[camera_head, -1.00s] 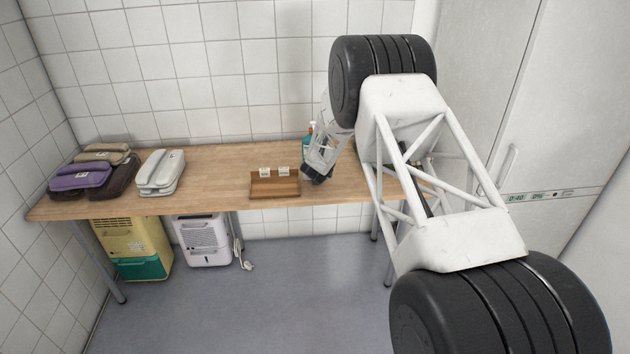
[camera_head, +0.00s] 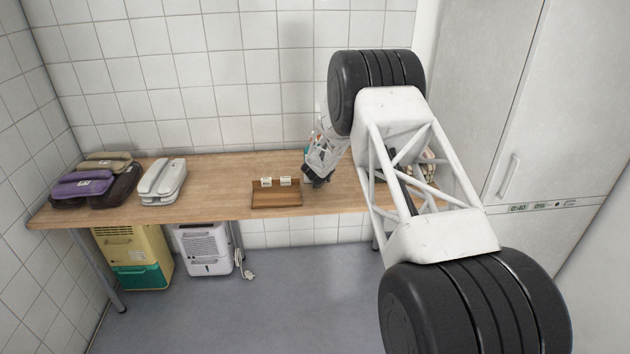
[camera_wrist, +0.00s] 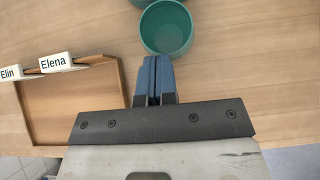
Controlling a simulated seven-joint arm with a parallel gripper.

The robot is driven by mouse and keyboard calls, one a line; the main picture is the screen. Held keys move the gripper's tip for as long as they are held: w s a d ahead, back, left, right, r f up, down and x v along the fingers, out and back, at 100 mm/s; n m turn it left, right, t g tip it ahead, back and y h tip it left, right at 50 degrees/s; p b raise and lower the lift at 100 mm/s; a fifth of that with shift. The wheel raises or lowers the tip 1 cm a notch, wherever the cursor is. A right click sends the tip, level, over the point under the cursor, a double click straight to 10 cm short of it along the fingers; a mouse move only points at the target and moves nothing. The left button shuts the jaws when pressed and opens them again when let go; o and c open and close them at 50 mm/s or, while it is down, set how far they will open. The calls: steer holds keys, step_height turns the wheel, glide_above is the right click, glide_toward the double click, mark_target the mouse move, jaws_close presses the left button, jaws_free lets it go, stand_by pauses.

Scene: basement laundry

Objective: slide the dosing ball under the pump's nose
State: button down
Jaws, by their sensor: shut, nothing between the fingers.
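The dosing ball (camera_wrist: 166,28) is an open, round teal cup on the wooden table, seen from above in the wrist view. My gripper (camera_wrist: 153,62) is shut and empty, its blue fingertips just at the cup's near rim; I cannot tell if they touch it. A second teal shape, perhaps the pump bottle (camera_wrist: 127,8), is cut off at the top edge behind the cup. In the head view my gripper (camera_head: 314,183) is low over the table, right of the tray. There the arm hides the cup and most of the bottle, and the pump's nose cannot be made out.
Folded bundles (camera_head: 85,184) and a grey one (camera_head: 163,181) lie at the table's left. The table between them and the tray is clear.

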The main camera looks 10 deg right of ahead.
steer(key=shift+s, duration=0.25)
steer(key=shift+s, duration=1.8)
steer(key=v, duration=1)
steer(key=s+r+n+g+y, duration=0.2)
steer(key=s+r+n+y, duration=0.1)
steer(key=s+r+n, duration=1.95)
steer(key=s+d+r+n+g+h, duration=0.1)
steer(key=s+n, duration=0.3)
steer(key=s, duration=1)
steer(key=s+d+r+n+g+h, duration=0.1)
steer(key=s+d+n, duration=0.3)
steer(key=s, duration=0.9)
steer(key=s+d+r+n+g+h, duration=0.1)
steer(key=s+n, duration=0.4)
steer(key=s, duration=0.9)
step_height(320, 180, up, 2)
steer(key=shift+s+d+r+g, duration=0.1)
steer(key=shift+s+d+g, duration=0.2)
steer(key=shift+d+g, duration=0.5)
